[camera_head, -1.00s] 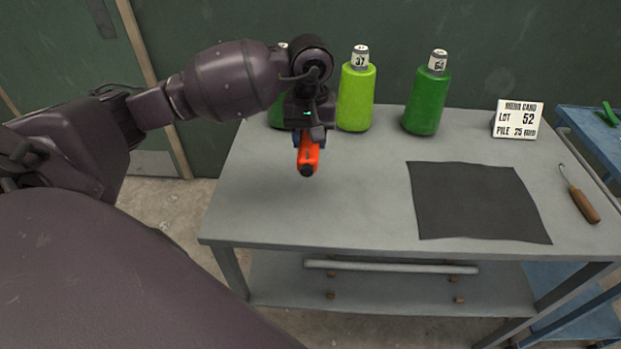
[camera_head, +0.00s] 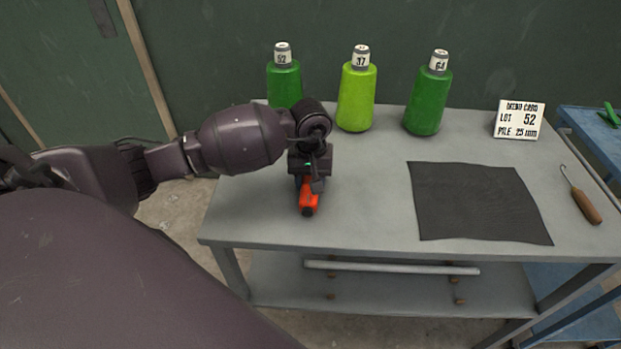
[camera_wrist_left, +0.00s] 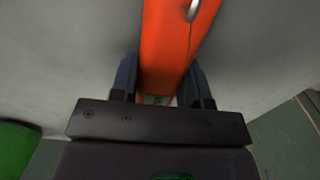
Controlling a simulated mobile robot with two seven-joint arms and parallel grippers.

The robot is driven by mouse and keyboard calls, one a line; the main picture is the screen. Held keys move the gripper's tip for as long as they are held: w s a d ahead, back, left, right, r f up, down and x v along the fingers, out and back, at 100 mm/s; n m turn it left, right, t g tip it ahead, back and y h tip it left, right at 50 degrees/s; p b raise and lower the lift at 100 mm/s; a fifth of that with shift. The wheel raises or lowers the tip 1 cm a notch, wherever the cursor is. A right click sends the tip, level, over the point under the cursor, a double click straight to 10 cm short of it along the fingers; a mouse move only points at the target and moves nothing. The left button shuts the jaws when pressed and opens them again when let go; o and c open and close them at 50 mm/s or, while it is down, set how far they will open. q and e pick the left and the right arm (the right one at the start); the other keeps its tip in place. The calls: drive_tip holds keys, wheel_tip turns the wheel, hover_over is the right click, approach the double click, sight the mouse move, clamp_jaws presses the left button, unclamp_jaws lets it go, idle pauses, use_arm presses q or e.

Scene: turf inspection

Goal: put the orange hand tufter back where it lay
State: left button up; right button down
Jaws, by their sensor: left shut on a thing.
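The orange hand tufter (camera_head: 308,199) is at the left part of the grey table (camera_head: 370,215), in front of the green cones. My left gripper (camera_head: 309,184) is shut on it from above. In the left wrist view the orange tufter (camera_wrist_left: 168,45) runs between the two fingers of the left gripper (camera_wrist_left: 162,80), with a small metal part near the top edge. Whether the tufter touches the tabletop or is just above it I cannot tell. My right gripper is not in view.
Three yarn cones, dark green (camera_head: 284,84), lime (camera_head: 356,98) and green (camera_head: 427,100), stand along the back edge. A dark cloth (camera_head: 478,202) lies right of centre. A card (camera_head: 518,120) and a wooden-handled hook (camera_head: 585,206) are at the right. The front left tabletop is clear.

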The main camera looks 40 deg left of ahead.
use_arm(q)
drive_tip(key=shift+r, duration=0.1)
drive_tip(key=shift+f, duration=0.2)
drive_tip(key=o, duration=0.9)
drive_tip(key=shift+c, duration=0.2)
drive_tip(key=shift+o, duration=1.2)
drive_tip(key=shift+r, duration=0.15)
wheel_tip(320, 180, up, 10)
drive_tip(key=shift+r, duration=1.05)
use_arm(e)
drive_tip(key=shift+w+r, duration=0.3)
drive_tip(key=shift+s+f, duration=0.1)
